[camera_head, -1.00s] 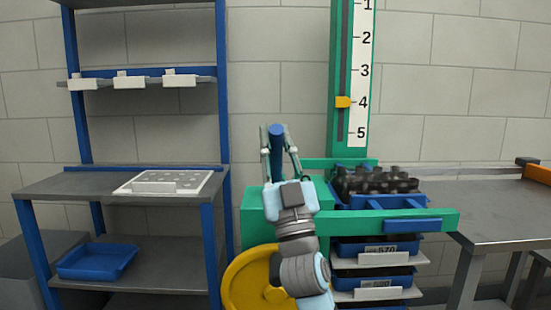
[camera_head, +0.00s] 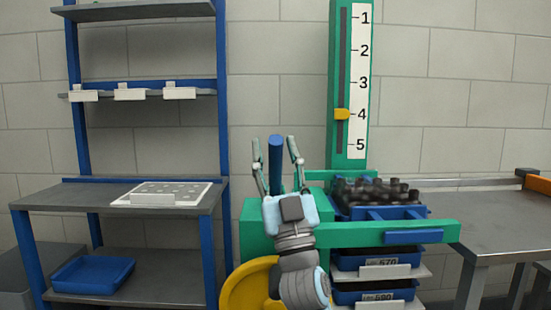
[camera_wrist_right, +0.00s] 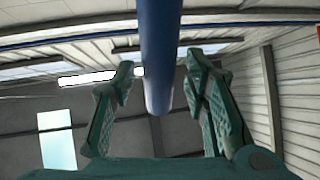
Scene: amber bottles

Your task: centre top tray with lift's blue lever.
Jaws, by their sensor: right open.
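The lift is a green frame with a post and a numbered scale (camera_head: 360,80); its yellow pointer (camera_head: 342,114) sits at 4. The blue lever (camera_head: 275,160) stands upright at the lift's left. My right gripper (camera_head: 277,150) is open, with a finger on each side of the lever in the head view. In the right wrist view the lever (camera_wrist_right: 158,60) runs down between the open fingers (camera_wrist_right: 160,95), with gaps on both sides. The top blue tray (camera_head: 400,212) holds several dark bottles (camera_head: 375,192) behind the green front bar. My left gripper is out of view.
Lower blue trays (camera_head: 372,262) sit on shelves under the top one. A yellow wheel (camera_head: 248,287) is at the lift's lower left. A blue-posted rack (camera_head: 130,190) with a white perforated board (camera_head: 165,193) stands left. A grey table (camera_head: 505,215) stands right.

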